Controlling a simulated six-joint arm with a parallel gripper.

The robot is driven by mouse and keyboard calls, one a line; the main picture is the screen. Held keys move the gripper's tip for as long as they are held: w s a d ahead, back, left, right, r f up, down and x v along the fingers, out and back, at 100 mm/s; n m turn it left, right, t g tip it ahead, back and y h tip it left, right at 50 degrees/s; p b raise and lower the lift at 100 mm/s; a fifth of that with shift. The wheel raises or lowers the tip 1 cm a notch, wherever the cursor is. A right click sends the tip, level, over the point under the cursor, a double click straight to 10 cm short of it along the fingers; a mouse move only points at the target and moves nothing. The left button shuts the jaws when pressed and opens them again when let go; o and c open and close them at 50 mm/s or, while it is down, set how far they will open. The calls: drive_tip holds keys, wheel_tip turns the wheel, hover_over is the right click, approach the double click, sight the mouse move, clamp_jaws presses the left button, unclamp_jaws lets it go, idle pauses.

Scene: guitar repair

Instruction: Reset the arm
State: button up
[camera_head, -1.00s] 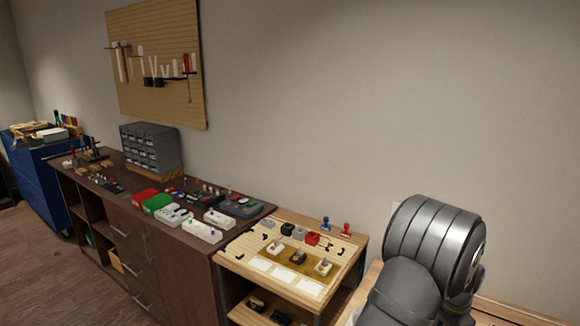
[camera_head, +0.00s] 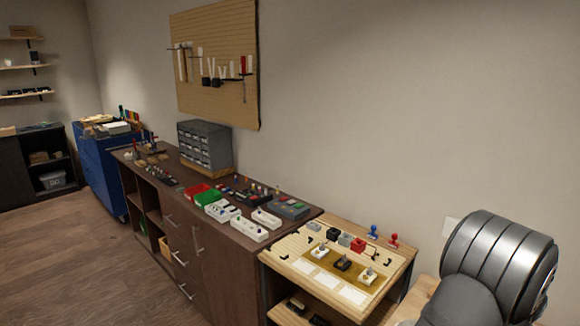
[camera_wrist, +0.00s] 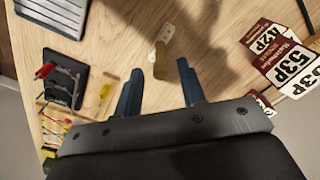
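My gripper (camera_wrist: 158,84) shows in the wrist view with its two dark blue fingers spread apart. It is open, with nothing held between the fingertips. It is above a light wooden surface (camera_wrist: 120,25). A small pale piece with a tan end (camera_wrist: 160,60) lies just beyond the fingertips. In the head view only a thick grey part of my arm shows at the lower right; the gripper is outside that view.
In the wrist view, a dark stand with a red-tipped part (camera_wrist: 62,85) is left, and printed cards (camera_wrist: 285,65) are right. In the head view, a wooden workstation (camera_head: 300,268) stands beside a dark cabinet (camera_head: 225,255). Open floor (camera_head: 70,250) is at left.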

wheel_tip(320, 180, down, 3)
drive_tip(key=shift+f, duration=0.2)
wheel_tip(320, 180, up, 12)
wheel_tip(320, 180, down, 12)
drive_tip(key=shift+r, duration=0.45)
wheel_tip(320, 180, up, 3)
drive_tip(key=shift+r, duration=0.2)
drive_tip(key=s+r, duration=0.7)
drive_tip(key=s, duration=0.5)
drive_tip(key=s+a, duration=0.4)
drive_tip(key=a, duration=0.1)
drive_tip(key=w+f, duration=0.6)
drive_tip(key=w, duration=0.1)
drive_tip(key=w+f, duration=0.3)
drive_tip(key=w, duration=0.1)
drive_tip(key=shift+w+d+f, duration=0.15)
drive_tip(key=shift+w+f, duration=0.05)
drive_tip(key=shift+f, duration=1.05)
drive_tip(key=shift+r, duration=0.15)
